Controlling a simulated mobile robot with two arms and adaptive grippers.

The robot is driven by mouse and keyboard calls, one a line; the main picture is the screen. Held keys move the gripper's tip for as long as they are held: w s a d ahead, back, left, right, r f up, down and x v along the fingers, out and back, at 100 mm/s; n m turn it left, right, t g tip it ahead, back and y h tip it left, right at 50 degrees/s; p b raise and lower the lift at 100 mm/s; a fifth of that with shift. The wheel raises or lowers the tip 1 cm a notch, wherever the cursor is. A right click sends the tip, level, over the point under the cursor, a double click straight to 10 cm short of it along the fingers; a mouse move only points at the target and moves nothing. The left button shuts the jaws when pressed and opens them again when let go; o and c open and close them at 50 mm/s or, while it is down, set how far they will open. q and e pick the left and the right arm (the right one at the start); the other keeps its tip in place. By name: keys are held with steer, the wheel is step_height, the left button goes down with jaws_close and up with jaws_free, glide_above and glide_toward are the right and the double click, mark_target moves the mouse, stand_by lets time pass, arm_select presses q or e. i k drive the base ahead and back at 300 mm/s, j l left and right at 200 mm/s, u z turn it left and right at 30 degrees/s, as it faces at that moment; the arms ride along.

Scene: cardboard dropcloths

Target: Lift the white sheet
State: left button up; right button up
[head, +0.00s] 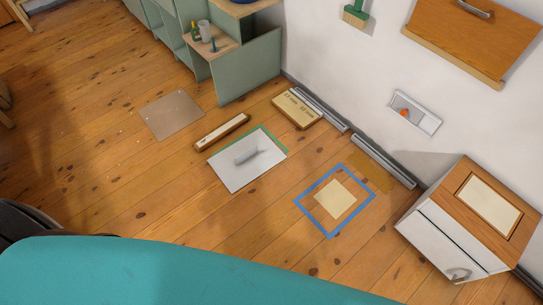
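The white sheet (230,178) lies on the wooden floor near the middle of the head view. A strip of green (275,142) shows along its far right edge, seemingly from something under it. A small grey elongated shape (250,154) shows on its middle; I cannot tell whether it is an object on top or part of the sheet. Neither of my grippers is in view, so nothing of mine is seen touching the sheet.
A blue-framed square (308,198) lies to the right, a long box (222,132) behind the sheet, a brownish sheet (173,115) to the left. A cardboard box (297,110) and metal rails (383,162) lie by the wall. A white cabinet (440,245) stands right. Floor left is clear.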

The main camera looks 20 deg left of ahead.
mark_target(239, 165)
steer(key=i+j+z, duration=0.1)
steer(key=j+z, duration=0.35)
steer(key=j, duration=0.25)
steer(key=j+z, duration=0.45)
steer(key=j, duration=0.25)
